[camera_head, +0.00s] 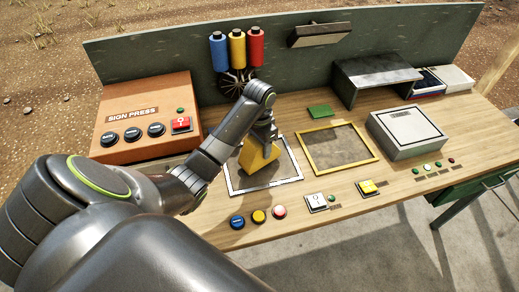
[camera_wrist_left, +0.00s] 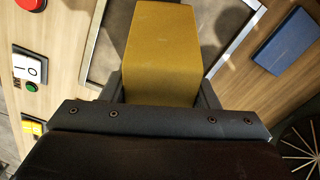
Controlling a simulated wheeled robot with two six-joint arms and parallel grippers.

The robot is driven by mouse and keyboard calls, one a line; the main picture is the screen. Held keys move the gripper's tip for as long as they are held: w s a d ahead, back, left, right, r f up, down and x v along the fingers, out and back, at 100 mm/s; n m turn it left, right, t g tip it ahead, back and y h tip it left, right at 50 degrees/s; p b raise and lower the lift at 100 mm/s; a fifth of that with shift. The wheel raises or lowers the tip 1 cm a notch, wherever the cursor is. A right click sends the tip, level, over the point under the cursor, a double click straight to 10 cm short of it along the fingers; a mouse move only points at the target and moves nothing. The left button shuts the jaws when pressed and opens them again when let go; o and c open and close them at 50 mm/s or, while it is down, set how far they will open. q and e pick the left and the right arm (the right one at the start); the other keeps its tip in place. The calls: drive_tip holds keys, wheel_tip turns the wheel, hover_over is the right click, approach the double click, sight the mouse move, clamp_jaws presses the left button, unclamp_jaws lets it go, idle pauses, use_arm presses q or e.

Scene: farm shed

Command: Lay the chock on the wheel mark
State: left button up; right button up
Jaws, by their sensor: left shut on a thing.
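The chock is a yellow block (camera_head: 259,157) held in my left gripper (camera_head: 262,139), above the white-framed dark panel (camera_head: 265,187) on the bench. In the left wrist view the chock (camera_wrist_left: 163,52) fills the space between the jaws (camera_wrist_left: 162,99), which are shut on it. It looks tilted in the head view, and I cannot tell whether its lower edge touches the panel. No distinct wheel mark shows; the chock and arm hide part of the panel. My right gripper is not in view.
A yellow-framed panel (camera_head: 339,148) lies to the right, with a grey box (camera_head: 407,132) beyond it. The orange sign press console (camera_head: 148,117) stands left. Buttons (camera_head: 259,216) and a white switch (camera_head: 316,202) line the front. A spoked wheel (camera_head: 237,84) is behind.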

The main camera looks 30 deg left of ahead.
use_arm(q)
wheel_tip(320, 180, up, 6)
drive_tip(key=p, duration=0.4)
drive_tip(key=shift+r, duration=0.2)
drive_tip(key=shift+r+p, duration=0.8)
wheel_tip(320, 180, down, 4)
drive_tip(key=b, duration=0.3)
drive_tip(key=shift+r+b, duration=0.2)
drive_tip(key=shift+b, duration=0.1)
drive_tip(key=shift+r, duration=0.1)
